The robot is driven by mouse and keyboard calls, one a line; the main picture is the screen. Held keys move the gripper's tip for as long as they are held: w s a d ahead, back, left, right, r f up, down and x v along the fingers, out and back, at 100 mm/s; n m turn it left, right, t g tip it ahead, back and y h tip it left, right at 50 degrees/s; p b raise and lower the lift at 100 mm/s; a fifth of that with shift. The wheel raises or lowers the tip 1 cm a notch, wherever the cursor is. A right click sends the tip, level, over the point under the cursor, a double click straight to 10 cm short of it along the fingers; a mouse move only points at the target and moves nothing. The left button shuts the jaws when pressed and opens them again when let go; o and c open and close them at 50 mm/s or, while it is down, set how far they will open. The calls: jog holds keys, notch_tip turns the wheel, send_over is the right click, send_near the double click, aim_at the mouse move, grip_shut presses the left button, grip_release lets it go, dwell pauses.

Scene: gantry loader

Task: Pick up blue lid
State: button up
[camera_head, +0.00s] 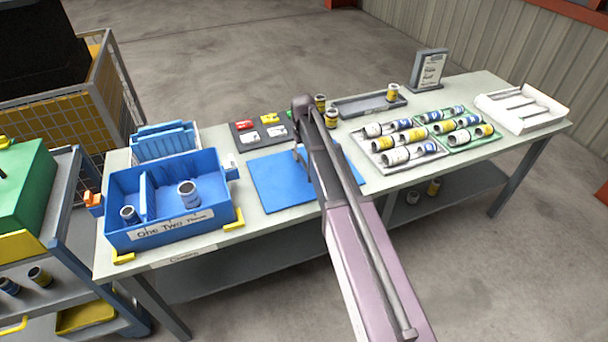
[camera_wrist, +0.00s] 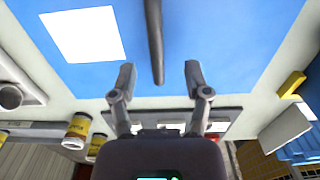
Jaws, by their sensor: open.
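Several upright blue panels (camera_head: 165,141), which look like lids, stand in a white rack at the table's back left; I cannot tell for sure that one is the blue lid. Blue panels also show at the lower right edge of the wrist view (camera_wrist: 303,150). A flat blue mat (camera_head: 272,184) lies mid-table. My gripper (camera_wrist: 158,76) is open and empty over the mat in the wrist view, apart from the panels. In the camera_head view my arm hides most of it. A dark rod (camera_wrist: 154,40) shows between and beyond the fingers.
A blue divided bin (camera_head: 180,222) with two jars stands at the front left. A dark tray (camera_head: 262,138) of small red, yellow and white pieces lies behind the mat. Trays of jars (camera_head: 385,168), a grey tray (camera_head: 362,109) and a white tray (camera_head: 540,120) occupy the right side.

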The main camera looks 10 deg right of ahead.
aim_at(304, 162)
jog(key=shift+f, duration=0.1)
dwell(0.3)
jog(key=f+b, duration=0.3)
jog(key=shift+w+d+f, duration=0.15)
jog(key=shift+w+d, duration=0.05)
jog(key=shift+f+b, duration=0.9)
jog(key=shift+b, duration=0.2)
jog(key=shift+c, duration=0.2)
grip_shut()
